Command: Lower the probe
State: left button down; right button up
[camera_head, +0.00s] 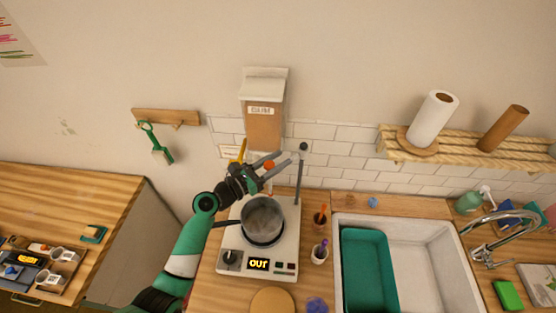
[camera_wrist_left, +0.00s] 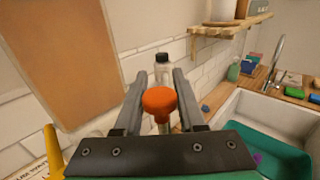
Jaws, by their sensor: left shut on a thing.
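My left gripper (camera_head: 285,159) is above the hot plate (camera_head: 287,247), behind and above the grey pot (camera_head: 262,205). It is shut on the probe's orange knob (camera_head: 269,165), which also shows between the fingers in the left wrist view (camera_wrist_left: 159,100). The probe's stem below the knob is mostly hidden. A stand rod (camera_head: 299,178) with a black top rises at the plate's back right. The pot holds grey contents, and the plate's display (camera_head: 258,264) reads "OUT". My right gripper is not in view.
Two small cups (camera_head: 319,254) with sticks stand right of the hot plate. A round wooden board (camera_head: 272,301) lies in front. A sink (camera_head: 425,250) with a green basin (camera_head: 368,270) is further right. A wall box (camera_head: 264,125) hangs behind the gripper.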

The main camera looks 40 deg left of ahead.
pick_arm(q)
notch_tip(320, 180, down, 18)
jog(key=b, duration=1.3)
jog(key=shift+r+b, duration=0.2)
jog(key=shift+b, duration=0.2)
jog(key=shift+s+f, duration=0.1)
jog(key=c, duration=0.8)
grip_release()
jog(key=shift+o, duration=1.4)
jog(key=shift+r, duration=0.2)
